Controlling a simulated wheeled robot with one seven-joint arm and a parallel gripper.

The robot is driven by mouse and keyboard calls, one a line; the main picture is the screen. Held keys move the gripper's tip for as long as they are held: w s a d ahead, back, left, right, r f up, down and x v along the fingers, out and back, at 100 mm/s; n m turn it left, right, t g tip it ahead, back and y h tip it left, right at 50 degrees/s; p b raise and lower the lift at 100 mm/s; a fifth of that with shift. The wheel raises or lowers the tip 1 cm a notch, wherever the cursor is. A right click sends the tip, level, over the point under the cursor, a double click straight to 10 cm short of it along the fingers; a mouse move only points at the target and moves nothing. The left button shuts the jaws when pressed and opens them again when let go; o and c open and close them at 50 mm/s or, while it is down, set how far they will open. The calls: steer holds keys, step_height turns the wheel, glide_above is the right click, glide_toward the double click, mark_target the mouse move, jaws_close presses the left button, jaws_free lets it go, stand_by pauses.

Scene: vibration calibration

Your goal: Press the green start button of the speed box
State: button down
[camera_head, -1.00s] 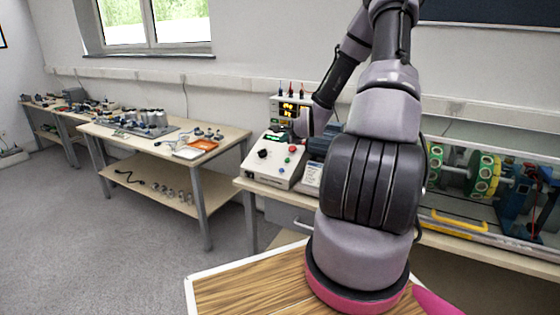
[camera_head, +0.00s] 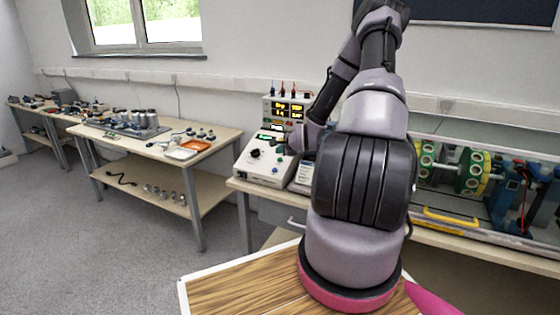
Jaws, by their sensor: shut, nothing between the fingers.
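The speed box (camera_head: 262,172) is a white sloped console at the left end of the right-hand bench. Its face carries a black knob (camera_head: 256,153), a small green display, and red, green and blue buttons. The green start button (camera_head: 279,159) is very small, on the right part of the face. My gripper (camera_head: 284,144) is small and dark at the end of my arm, by the upper right of the console. It appears shut and empty. Whether it touches the console cannot be told.
A meter box (camera_head: 285,108) with yellow digits stands behind the console. To the right, behind my arm, is a clear-covered rig (camera_head: 470,175) with green discs and a yellow handle. A bench with parts and an orange tray (camera_head: 189,149) stands left. A gap of floor separates the benches.

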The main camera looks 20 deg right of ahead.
steer(key=shift+w+d+f, duration=0.15)
steer(key=shift+d+f, duration=0.1)
steer(key=shift+f, duration=0.3)
steer(key=shift+w+d+f, duration=0.15)
steer(key=shift+d+f, duration=0.05)
steer(key=shift+f, duration=0.3)
steer(key=shift+f, duration=0.15)
stand_by(1.2)
steer(key=shift+w+d+f, duration=0.1)
steer(key=shift+f, duration=0.1)
steer(key=shift+w+d+f, duration=0.1)
steer(key=shift+d+f, duration=0.05)
steer(key=shift+f, duration=0.2)
stand_by(0.7)
steer(key=shift+r, duration=0.1)
steer(key=shift+s+a+r, duration=0.25)
steer(key=shift+r, duration=0.35)
steer(key=r, duration=0.1)
steer(key=s+a+r, duration=0.1)
steer(key=r, duration=0.2)
steer(key=shift+s+a+r, duration=0.15)
steer(key=shift+a+r, duration=0.15)
steer(key=shift+a, duration=0.05)
